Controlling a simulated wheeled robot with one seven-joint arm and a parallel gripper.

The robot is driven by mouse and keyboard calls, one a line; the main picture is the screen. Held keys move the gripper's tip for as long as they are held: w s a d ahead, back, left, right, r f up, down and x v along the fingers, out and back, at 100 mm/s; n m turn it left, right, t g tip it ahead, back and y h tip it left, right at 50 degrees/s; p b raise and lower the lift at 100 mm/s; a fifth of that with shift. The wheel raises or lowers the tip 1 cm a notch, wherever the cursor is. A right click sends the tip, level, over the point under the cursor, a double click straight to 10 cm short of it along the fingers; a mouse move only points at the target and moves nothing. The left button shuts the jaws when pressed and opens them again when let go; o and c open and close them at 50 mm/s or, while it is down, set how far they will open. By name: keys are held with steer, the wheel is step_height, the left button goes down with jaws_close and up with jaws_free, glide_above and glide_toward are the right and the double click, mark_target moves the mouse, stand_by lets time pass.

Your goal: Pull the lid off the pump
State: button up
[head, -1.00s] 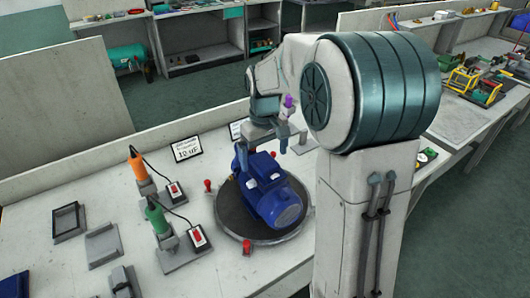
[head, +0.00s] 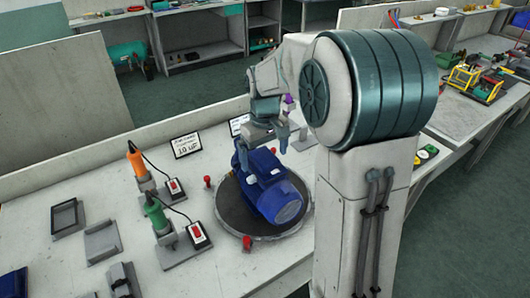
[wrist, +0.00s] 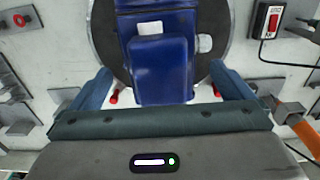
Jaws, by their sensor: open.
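The blue pump (head: 274,192) stands on a round dark turntable (head: 234,215) on the bench. It also shows in the wrist view (wrist: 122,22), with a raised blue box-shaped lid (wrist: 162,68) on it. My gripper (wrist: 160,82) is open and empty. In the wrist view its two fingers lie left and right of the lid's near end, with gaps on both sides. In the head view my gripper (head: 262,148) is above the back of the pump, and the arm partly hides it. I cannot tell the fingertip height against the lid.
Red knobs (head: 247,243) stand around the turntable. To the left are an orange-handled tool (head: 136,161) and a green-handled tool (head: 156,214) on stands, red switches (head: 197,232), a small sign (head: 186,145) and grey trays (head: 101,242). The bench front is partly clear.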

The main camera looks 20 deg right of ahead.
steer(key=c, duration=1.6)
steer(key=shift+o, duration=0.2)
steer(key=shift+c, duration=0.2)
steer(key=shift+r+p, duration=2.1)
steer(key=shift+r, duration=0.7)
